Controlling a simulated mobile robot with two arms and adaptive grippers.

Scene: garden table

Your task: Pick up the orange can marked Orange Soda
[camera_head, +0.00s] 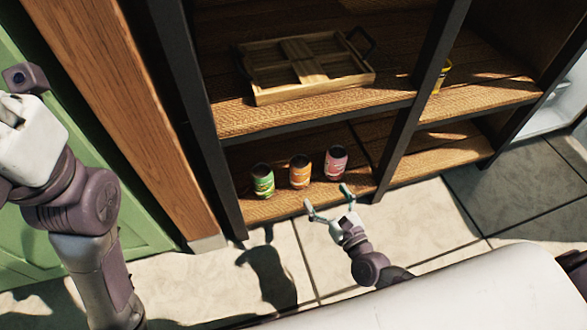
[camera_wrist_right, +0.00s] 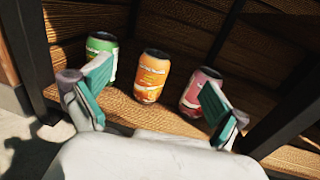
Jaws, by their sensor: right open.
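The orange can (camera_head: 300,172) stands upright on the bottom shelf, between a green can (camera_head: 263,181) and a pink-red can (camera_head: 336,162). In the right wrist view the orange can (camera_wrist_right: 151,76) is in the middle, beyond and between the two fingers, and its lettering is too small to read surely. My right gripper (camera_head: 327,203) is open and empty in front of the shelf, pointing at the cans. Its teal fingers (camera_wrist_right: 156,98) partly cover the green can (camera_wrist_right: 103,48) and the red can (camera_wrist_right: 201,92). My left arm shows at the left edge; its fingers are not clearly visible.
A wooden tray (camera_head: 262,96) with dark handles lies on the shelf above. A yellow object (camera_head: 441,78) is partly hidden behind a dark post (camera_head: 432,70). The pale tiled floor (camera_head: 440,206) in front is clear. The cans stand close together.

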